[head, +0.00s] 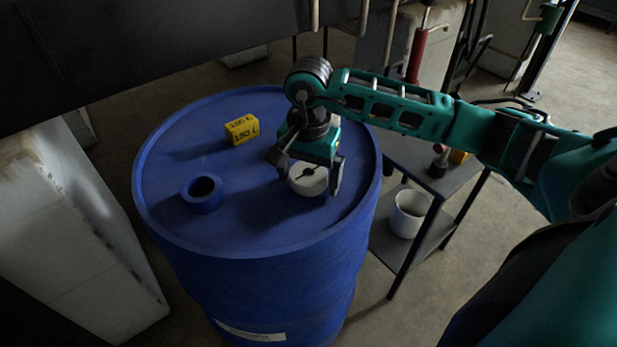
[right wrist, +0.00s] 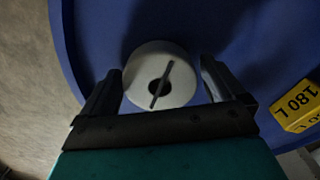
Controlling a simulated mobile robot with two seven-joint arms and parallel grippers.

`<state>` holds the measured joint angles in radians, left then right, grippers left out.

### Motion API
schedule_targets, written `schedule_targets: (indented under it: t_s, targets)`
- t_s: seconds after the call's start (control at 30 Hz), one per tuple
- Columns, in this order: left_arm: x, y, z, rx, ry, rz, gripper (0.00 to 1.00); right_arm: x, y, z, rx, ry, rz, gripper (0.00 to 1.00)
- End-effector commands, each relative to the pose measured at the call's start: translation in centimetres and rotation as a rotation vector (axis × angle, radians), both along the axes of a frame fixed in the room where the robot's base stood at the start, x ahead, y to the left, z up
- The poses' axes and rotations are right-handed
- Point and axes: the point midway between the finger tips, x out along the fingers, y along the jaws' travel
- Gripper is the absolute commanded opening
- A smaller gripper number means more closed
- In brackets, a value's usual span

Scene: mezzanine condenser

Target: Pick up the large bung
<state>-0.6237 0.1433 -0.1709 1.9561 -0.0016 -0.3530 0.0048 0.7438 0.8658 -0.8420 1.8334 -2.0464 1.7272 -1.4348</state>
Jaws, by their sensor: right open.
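The large bung (head: 306,184) is a round white plug on the right part of the blue drum's lid. It also shows in the right wrist view (right wrist: 178,68), with a dark centre and a dark bar across its top. My right gripper (head: 308,179) is open right over the bung. In the right wrist view its two fingers (right wrist: 160,90) stand to either side of the bung, and the bung shows between and just beyond them. I cannot tell whether they touch it. My left gripper is not in view.
The blue drum (head: 262,227) has an open round collar (head: 202,193) on the left of its lid and a yellow block (head: 242,130) marked 180 L towards the back. A dark shelf table (head: 437,184) with a white bucket (head: 409,212) stands at the right. A white block stands at left.

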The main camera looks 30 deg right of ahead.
Motion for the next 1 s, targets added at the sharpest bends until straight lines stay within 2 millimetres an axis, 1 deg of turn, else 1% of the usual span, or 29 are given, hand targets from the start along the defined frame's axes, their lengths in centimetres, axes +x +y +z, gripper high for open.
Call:
schedule_targets:
  t_s: [0.17, 0.73, 1.0]
  targets:
    - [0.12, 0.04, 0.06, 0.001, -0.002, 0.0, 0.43, 0.01, 0.01, 0.02, 0.0, 0.0, 0.0, 0.95]
    - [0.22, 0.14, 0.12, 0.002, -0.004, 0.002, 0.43, 0.01, -0.02, 0.07, 0.0, 0.0, 0.0, 0.41]
    - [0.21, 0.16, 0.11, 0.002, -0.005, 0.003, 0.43, 0.03, -0.01, 0.2, 0.0, -0.001, 0.0, 0.4]
